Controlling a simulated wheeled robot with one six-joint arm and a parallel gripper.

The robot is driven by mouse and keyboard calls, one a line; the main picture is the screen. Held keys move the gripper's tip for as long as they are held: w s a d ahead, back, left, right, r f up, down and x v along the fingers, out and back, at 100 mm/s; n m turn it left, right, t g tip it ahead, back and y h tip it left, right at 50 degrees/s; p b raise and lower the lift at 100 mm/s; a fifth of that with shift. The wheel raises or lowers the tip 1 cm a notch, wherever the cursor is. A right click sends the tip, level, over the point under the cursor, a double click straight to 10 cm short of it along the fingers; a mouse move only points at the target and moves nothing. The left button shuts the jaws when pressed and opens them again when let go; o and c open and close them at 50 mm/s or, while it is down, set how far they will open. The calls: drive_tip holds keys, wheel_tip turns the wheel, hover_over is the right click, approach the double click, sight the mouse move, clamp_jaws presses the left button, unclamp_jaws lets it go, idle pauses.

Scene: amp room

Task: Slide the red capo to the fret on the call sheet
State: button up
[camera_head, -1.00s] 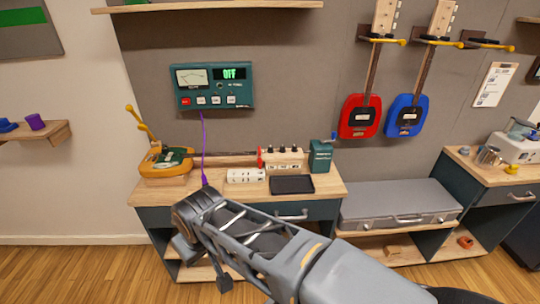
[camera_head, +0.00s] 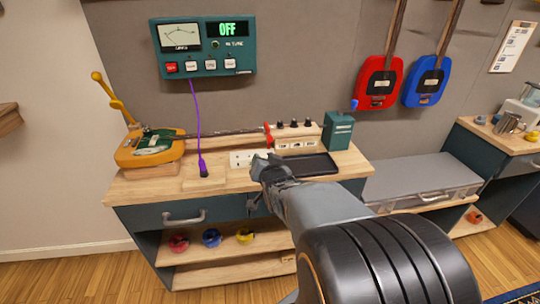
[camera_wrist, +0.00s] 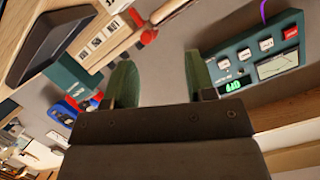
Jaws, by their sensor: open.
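A small red piece that looks like the capo (camera_head: 268,133) stands at the right end of the dark neck (camera_head: 225,133) of a yellow guitar (camera_head: 150,146) lying on the bench. In the wrist view a red piece (camera_wrist: 147,37) shows beyond the fingertips, left of centre. My gripper (camera_head: 262,172) is low over the bench, in front of that red piece and apart from it. The wrist view shows its two green fingers (camera_wrist: 160,75) spread and empty. The call sheet is likely the clipboard (camera_head: 512,46) on the wall at the upper right; its writing is too small to read.
A tuner box (camera_head: 204,47) reading OFF hangs above, with a purple cable (camera_head: 196,125) down to the bench. Red (camera_head: 376,83) and blue (camera_head: 423,82) guitars hang right.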

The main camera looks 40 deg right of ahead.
sight(270, 140)
drive_tip(key=w+d+p, duration=0.1)
drive_tip(key=w+d, duration=0.2)
drive_tip(key=w, duration=0.1)
drive_tip(key=w+d+f+m+t+h+p, duration=0.1)
drive_tip(key=w+d+p, duration=0.1)
drive_tip(key=w+d, duration=0.2)
drive_tip(key=w+d+m+t+h+p, duration=0.1)
drive_tip(key=w+d, duration=0.2)
drive_tip(key=shift+w+d+f, duration=0.15)
drive_tip(key=shift+w+f, duration=0.1)
drive_tip(key=shift+w, duration=0.15)
drive_tip(key=shift+c, duration=0.4)
clamp_jaws()
idle(0.4)
